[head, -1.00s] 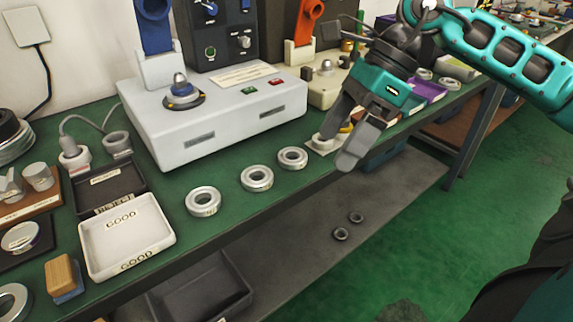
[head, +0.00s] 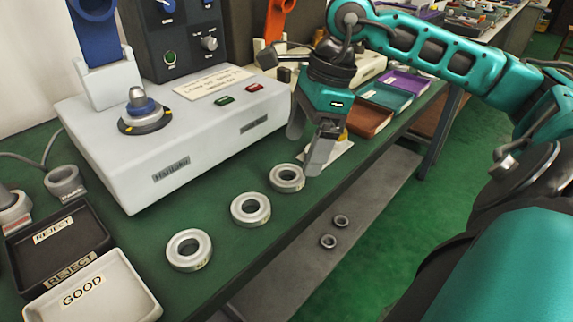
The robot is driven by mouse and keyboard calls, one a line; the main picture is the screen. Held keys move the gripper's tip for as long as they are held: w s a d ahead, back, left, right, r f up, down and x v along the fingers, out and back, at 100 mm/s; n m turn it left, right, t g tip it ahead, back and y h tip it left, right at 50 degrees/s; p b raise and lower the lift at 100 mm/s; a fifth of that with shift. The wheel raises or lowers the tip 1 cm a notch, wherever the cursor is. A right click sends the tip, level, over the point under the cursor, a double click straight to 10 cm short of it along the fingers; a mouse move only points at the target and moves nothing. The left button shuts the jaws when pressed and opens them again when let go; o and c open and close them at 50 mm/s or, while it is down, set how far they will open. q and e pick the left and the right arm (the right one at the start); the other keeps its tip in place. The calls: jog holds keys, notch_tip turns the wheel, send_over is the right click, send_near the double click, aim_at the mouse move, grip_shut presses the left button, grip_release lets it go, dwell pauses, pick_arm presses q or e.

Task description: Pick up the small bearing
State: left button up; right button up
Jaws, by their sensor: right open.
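Three silver bearing rings lie flat in a row on the green bench top. The near ring (head: 189,249) is at the left, the middle ring (head: 250,209) is in the centre, and the far ring (head: 287,178) looks smallest. I cannot tell from this angle whether their true sizes differ. My right gripper (head: 307,147) points down just behind and right of the far ring, its fingers apart and nothing seen between them. One fingertip overlaps the far ring's edge in the picture; contact is unclear. My left gripper is out of view.
A white tester box (head: 172,160) with a spindle stands behind the rings. A white GOOD tray (head: 130,290) and a black REJECT tray (head: 88,218) are at the left. Coloured trays (head: 382,97) lie beyond the gripper. Two dark rings (head: 328,241) lie on the lower shelf.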

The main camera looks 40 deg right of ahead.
aim_at(290, 166)
jog(key=shift+w+b+x, duration=0.2)
jog(key=shift+x, duration=1.2)
jog(key=shift+w+b+x, duration=0.2)
jog(key=shift+x, duration=1.25)
jog(key=shift+a+r, duration=0.1)
jog(key=shift+a, duration=0.05)
jog(key=shift+c, duration=0.3)
jog(key=c, duration=1.2)
jog(key=shift+r, duration=0.1)
jog(key=shift+c, duration=0.2)
